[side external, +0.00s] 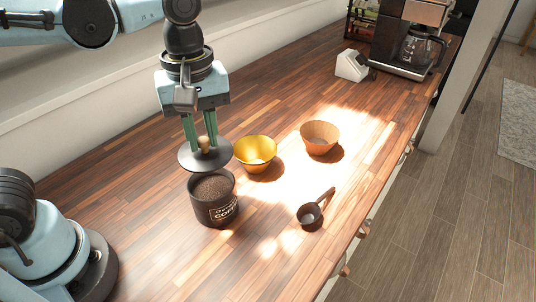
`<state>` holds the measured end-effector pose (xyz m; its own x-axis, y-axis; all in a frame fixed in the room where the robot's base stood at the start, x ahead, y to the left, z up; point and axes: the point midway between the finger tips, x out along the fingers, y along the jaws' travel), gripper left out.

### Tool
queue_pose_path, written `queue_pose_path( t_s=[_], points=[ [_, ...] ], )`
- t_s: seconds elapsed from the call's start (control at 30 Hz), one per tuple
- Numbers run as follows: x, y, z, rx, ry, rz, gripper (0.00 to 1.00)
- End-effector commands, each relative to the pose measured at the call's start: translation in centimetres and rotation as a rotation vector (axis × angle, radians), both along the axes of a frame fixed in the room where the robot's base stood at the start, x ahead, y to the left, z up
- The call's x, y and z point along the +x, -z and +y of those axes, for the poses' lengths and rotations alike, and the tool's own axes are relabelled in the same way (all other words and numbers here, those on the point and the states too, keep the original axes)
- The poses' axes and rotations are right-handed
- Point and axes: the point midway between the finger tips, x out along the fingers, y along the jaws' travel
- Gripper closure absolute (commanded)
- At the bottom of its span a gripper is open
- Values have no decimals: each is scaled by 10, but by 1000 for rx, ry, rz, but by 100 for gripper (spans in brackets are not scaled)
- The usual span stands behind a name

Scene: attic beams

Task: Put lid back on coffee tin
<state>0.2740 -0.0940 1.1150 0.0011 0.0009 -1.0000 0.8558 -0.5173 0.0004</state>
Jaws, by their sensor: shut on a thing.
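The coffee tin (214,205) is a dark open cylinder with a coffee label, standing upright on the wooden counter and filled with brown grounds. The lid (187,158) is a dark grey disc with a pale round knob. My gripper (204,142) points down with its green fingers shut on the lid's knob. It holds the lid above the tin, with the lid's near edge just over the tin's back rim. The lid sits slightly left of and behind the tin in the picture. Whether the lid touches the rim is hard to tell.
A yellow bowl (255,153) stands close right of the lid, and an orange-brown bowl (319,138) stands further right. A dark scoop (313,210) lies near the counter's front edge. A coffee maker (409,45) and a white object (351,66) stand at the back. The counter's (165,240) near part is clear.

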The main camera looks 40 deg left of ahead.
Motion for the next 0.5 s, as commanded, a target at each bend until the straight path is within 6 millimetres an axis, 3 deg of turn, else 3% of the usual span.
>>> queue_pose_path(
  t_s=[0.5],
  points=[
    [0, 35, 2, 0, -7, 0, 100]
  ],
)
